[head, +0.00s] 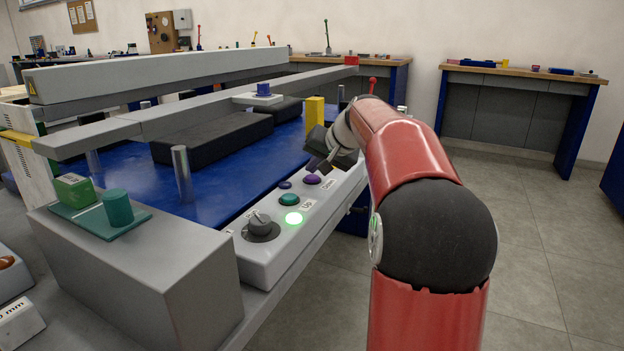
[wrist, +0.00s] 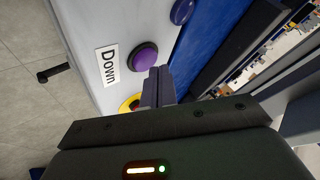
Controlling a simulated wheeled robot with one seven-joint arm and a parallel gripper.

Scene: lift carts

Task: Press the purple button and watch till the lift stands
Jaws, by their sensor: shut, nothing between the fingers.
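The purple button (head: 312,179) sits on the light grey control panel (head: 262,263), beside the label "Down". It also shows in the wrist view (wrist: 144,57), round and dark-rimmed. My gripper (head: 319,165) is shut and empty, just beyond the button in the head view. In the wrist view its closed fingertips (wrist: 159,70) appear right beside the button's edge; I cannot tell whether they touch it. The lift's blue platform (head: 222,185) lies behind the panel with dark pads on it. I cannot tell from this moment whether it moves.
The panel also carries a green button (head: 289,199) by "Up", a lit green lamp (head: 293,217), a grey knob (head: 260,226) and a small dark blue button (head: 285,185). A yellow block (head: 314,112) stands behind my gripper. Floor on the right is clear.

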